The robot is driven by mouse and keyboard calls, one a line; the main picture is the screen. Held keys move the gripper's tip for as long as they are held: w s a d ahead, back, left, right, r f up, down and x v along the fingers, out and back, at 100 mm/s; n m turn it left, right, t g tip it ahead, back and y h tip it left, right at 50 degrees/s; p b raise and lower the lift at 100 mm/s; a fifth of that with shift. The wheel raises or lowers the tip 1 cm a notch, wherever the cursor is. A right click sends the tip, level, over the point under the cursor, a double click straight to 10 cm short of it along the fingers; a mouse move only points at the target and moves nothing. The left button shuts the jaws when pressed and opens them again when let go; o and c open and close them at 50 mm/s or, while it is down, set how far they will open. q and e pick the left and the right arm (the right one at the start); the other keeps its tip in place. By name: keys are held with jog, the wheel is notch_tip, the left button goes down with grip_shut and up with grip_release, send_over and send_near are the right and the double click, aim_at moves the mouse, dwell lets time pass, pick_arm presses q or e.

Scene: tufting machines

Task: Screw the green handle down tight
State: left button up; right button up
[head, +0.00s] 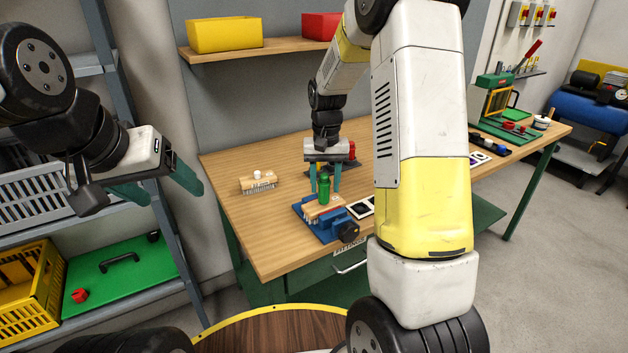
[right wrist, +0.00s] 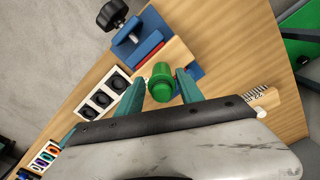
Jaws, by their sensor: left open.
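The green handle (head: 324,188) stands upright on a wooden brush block (head: 322,210) held in a blue vise (head: 318,228) on the workbench. My right gripper (head: 325,190) points down over it with one teal finger on each side. In the right wrist view the green handle (right wrist: 161,82) sits between the two fingertips (right wrist: 161,78), with narrow gaps showing, so the fingers are around it but not closed on it. My left gripper (head: 170,192) is open and empty, left of the workbench, far from the handle.
A second brush (head: 258,183) lies on the bench (head: 250,225) left of the vise. The vise's black knob (head: 347,232) faces front. A tray of dark round parts (head: 361,207) lies to its right. My right arm hides the middle of the bench.

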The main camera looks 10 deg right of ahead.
dwell(0.3)
jog(key=n, duration=1.7)
jog(key=shift+a, duration=0.1)
jog(key=shift+c, duration=0.5)
